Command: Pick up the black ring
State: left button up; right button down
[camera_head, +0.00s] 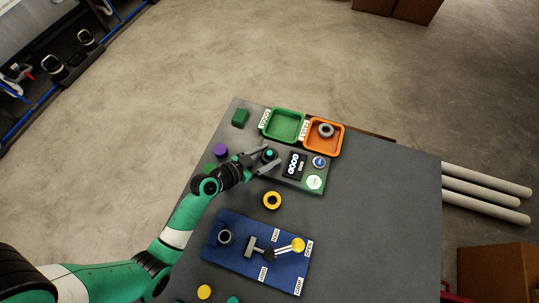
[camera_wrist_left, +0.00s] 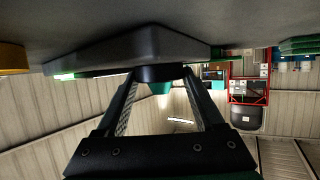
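The black ring (camera_head: 270,155) is at the left end of a grey panel (camera_head: 312,185), around a teal peg-like piece. In the left wrist view the dark ring (camera_wrist_left: 160,74) shows between the fingertips, with teal beyond it. My left gripper (camera_head: 265,158) reaches in from the left with its fingers apart, one on each side of the ring. The left gripper (camera_wrist_left: 160,80) looks open in the wrist view, its tips close to the ring's sides. Whether they touch it is hard to tell. My right gripper is not in view.
A green tray (camera_head: 268,134) and an orange tray (camera_head: 338,150) with a grey ring (camera_head: 325,130) stand behind the panel. The table's right side (camera_head: 385,220) is clear.

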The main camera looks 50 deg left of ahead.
pick_arm(q)
grip_shut()
